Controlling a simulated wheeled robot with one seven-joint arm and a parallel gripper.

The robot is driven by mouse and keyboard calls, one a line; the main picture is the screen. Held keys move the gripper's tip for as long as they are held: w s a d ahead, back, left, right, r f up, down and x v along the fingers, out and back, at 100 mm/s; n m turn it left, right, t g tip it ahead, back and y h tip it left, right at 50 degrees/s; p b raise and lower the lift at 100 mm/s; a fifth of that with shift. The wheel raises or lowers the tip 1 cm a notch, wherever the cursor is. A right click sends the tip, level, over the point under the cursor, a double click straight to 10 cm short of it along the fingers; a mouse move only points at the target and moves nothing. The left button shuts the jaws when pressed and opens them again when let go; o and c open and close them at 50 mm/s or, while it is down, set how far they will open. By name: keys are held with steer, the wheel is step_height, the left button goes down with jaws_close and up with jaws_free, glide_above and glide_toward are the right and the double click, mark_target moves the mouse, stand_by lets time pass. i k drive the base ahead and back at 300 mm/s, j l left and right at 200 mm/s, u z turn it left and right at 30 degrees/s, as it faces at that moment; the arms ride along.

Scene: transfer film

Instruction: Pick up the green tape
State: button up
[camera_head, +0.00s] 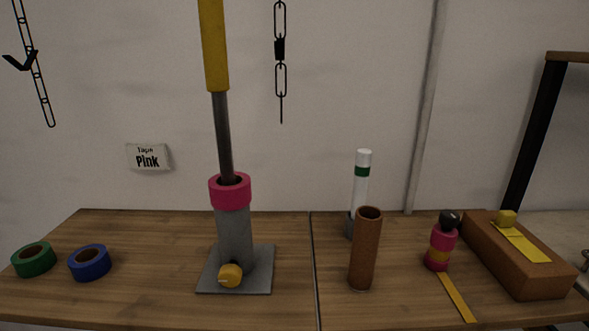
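The green tape (38,267) is a roll lying flat at the far left of the wooden table, close to its left edge. Its brown core shows at the top. A blue tape roll (93,270) lies just to its right, with a small gap between them. My gripper is not in view, and nothing is seen touching the green tape.
A grey stand (236,240) with a pink ring at its top holds a tall yellow-handled pole (215,45). Right of it are a brown tube (365,250), a white tube (361,180), a pink bottle (440,248) and a brown block (515,265). Bare table lies behind the rolls.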

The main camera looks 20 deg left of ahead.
mark_target(32, 260)
steer(key=j+u, duration=0.15)
steer(key=u, duration=0.25)
steer(key=j+u, duration=0.1)
steer(key=u, duration=0.3)
steer(key=i+j+u, duration=0.1)
steer(key=u, duration=0.25)
steer(key=i+j+u, duration=0.1)
steer(key=u, duration=0.3)
steer(key=l+u, duration=0.15)
steer(key=u, duration=0.2)
steer(key=l+u, duration=0.2)
steer(key=u, duration=0.2)
